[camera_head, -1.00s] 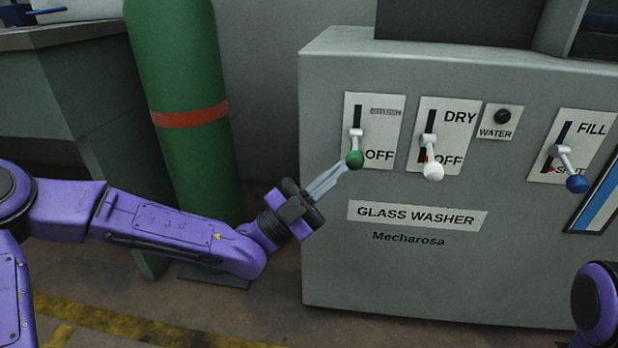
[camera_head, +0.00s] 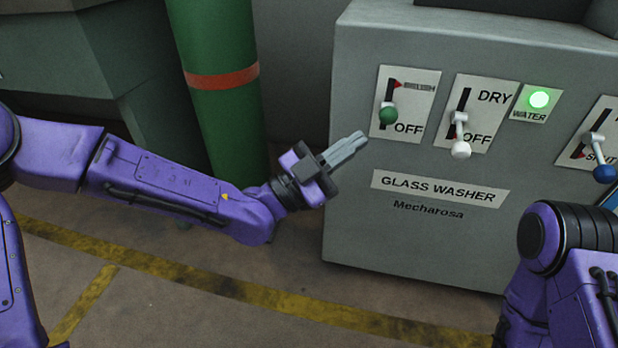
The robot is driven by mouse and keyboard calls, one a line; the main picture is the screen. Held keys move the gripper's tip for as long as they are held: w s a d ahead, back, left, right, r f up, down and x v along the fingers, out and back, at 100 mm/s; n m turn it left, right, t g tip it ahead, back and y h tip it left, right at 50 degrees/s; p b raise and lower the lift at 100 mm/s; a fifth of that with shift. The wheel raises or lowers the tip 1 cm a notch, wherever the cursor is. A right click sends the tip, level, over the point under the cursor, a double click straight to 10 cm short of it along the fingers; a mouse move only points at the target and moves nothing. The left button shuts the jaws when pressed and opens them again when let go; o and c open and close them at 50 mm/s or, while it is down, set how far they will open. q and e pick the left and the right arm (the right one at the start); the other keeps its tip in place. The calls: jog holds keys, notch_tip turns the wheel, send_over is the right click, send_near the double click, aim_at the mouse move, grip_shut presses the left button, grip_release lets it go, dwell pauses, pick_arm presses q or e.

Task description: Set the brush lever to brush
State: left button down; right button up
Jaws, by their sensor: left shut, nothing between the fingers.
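The brush lever, with a green knob (camera_head: 388,116), is on the leftmost white plate (camera_head: 415,108) of the grey glass washer (camera_head: 350,200). The plate reads BRUSH at top and OFF at bottom. The knob sits around mid-slot, above the OFF word, and a red pointer shows beside BRUSH. My left gripper (camera_head: 360,139) is shut and empty, below and left of the knob, apart from it. My right arm (camera_head: 570,250) shows at the right edge; its gripper is out of view.
The DRY/OFF lever with a white knob (camera_head: 461,149) points down. The WATER light (camera_head: 538,99) glows green. A lever with a blue knob (camera_head: 605,173) is at the right. A green cylinder (camera_head: 225,120) stands left of the washer. Floor is clear in front.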

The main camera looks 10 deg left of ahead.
pick_arm(q)
jog(key=p+v, duration=0.2)
jog(key=v, duration=0.8)
jog(key=shift+s+a, duration=0.3)
jog(key=shift+s, duration=0.2)
pick_arm(e)
jog(key=shift+w+r+m+t, duration=0.5)
jog(key=shift+w+r+t, duration=0.1)
jog(key=shift+w, duration=0.1)
pick_arm(q)
jog(key=shift+r, duration=0.2)
